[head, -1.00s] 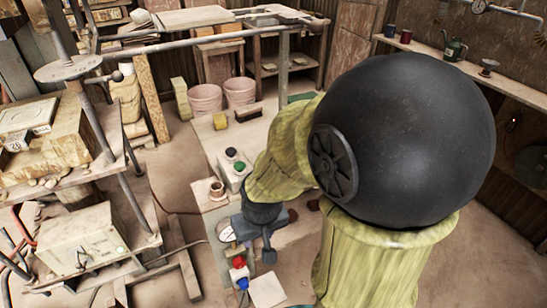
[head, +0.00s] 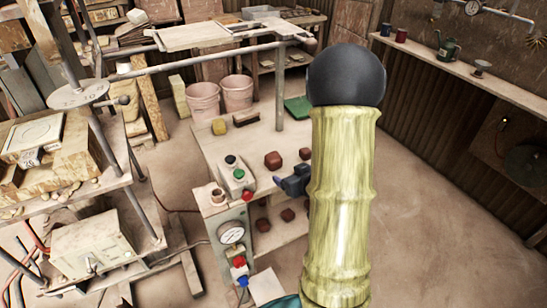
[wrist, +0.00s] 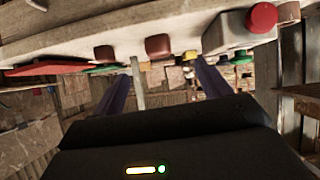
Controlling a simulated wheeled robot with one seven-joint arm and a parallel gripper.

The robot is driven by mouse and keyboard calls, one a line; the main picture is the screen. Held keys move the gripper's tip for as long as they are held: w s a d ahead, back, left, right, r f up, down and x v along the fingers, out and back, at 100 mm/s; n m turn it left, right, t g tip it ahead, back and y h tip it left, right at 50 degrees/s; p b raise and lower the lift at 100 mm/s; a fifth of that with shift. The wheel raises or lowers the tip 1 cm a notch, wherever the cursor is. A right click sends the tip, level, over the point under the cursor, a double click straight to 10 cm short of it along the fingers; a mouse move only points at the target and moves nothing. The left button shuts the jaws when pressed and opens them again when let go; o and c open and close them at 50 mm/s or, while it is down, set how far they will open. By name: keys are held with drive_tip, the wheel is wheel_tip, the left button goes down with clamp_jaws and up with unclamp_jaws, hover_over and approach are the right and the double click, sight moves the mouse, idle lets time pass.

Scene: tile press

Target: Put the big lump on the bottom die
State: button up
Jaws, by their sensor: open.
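A larger red-brown lump (head: 273,160) sits on the bench top in the head view, with another lump (head: 305,154) just right of it, partly hidden by my arm. In the wrist view two lumps (wrist: 158,47) (wrist: 104,54) show on the bench near the top. My gripper (head: 281,181) is at the bench's near right edge, in front of the lumps, with its fingers apart and nothing seen between them. It also shows in the wrist view (wrist: 163,70). A pale square plate with a round mark (head: 36,133) on the press at left looks like the bottom die.
The bench (head: 222,152) carries a control box (head: 236,172) with buttons and a yellow block (head: 219,127). Two more lumps (head: 263,225) (head: 288,215) lie on the shelf below. Press posts and a long bar (head: 215,60) stand at left. Floor at right is clear.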

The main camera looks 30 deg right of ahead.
drive_tip(key=shift+s+d+r+t+y, duration=0.2)
drive_tip(key=shift+d+r+t+y, duration=0.3)
drive_tip(key=shift+d+r+t, duration=0.25)
drive_tip(key=shift+a+f, duration=0.15)
drive_tip(key=p, duration=0.2)
approach(271, 160)
drive_tip(key=w, duration=0.2)
drive_tip(key=w+r, duration=0.1)
drive_tip(key=shift+w+a, duration=0.25)
drive_tip(key=shift+w, duration=0.1)
drive_tip(key=shift+w+f, duration=0.2)
drive_tip(key=shift+w, duration=0.1)
drive_tip(key=shift+p+x, duration=0.85)
drive_tip(key=shift+x, duration=1.75)
drive_tip(key=shift+d, duration=0.1)
